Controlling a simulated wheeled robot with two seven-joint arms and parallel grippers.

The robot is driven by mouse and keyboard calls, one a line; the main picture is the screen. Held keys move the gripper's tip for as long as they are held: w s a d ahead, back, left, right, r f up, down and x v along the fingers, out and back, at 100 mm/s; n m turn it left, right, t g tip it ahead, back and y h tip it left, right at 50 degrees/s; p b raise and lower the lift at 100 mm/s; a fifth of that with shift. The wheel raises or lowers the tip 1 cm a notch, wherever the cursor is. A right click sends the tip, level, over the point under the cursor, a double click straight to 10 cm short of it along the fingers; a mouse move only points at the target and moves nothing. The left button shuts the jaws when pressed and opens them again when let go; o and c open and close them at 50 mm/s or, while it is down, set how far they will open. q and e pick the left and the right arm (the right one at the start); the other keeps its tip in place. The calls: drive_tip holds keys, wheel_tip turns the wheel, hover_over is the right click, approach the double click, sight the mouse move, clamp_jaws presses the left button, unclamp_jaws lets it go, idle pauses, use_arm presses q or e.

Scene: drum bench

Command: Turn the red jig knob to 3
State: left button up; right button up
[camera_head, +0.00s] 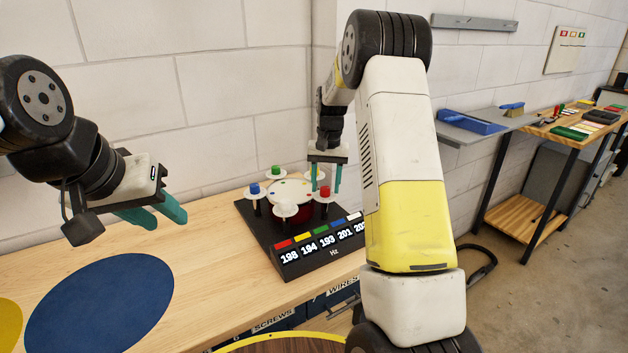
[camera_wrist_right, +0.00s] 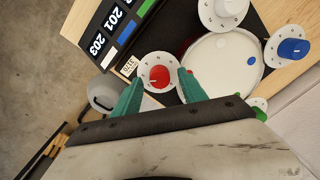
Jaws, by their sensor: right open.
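The red jig knob (camera_head: 324,192) stands on a round white dial at the right side of the black drum jig (camera_head: 262,230). In the right wrist view the red knob (camera_wrist_right: 160,74) shows a short white line toward the picture's left. The dial's numbers are too small to read. My right gripper (camera_head: 326,182) is open, pointing down over the red knob. In the wrist view its teal fingertips (camera_wrist_right: 159,84) lie on either side of the knob; I cannot tell whether they touch it. My left gripper (camera_head: 166,222) is open and empty above the bench, left of the jig.
Blue (camera_head: 254,189), green (camera_head: 276,171) and white (camera_head: 286,210) knobs stand around the drum (camera_wrist_right: 222,62), close to my right gripper. A display (camera_head: 318,240) reads 198, 194, 193, 201, 203 Hz. A blue disc (camera_head: 100,305) lies on the bench.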

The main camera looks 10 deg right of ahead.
sight(327, 188)
wheel_tip(327, 188, up, 8)
drive_tip(key=shift+d+f, duration=0.1)
drive_tip(key=shift+d, duration=0.05)
idle(0.4)
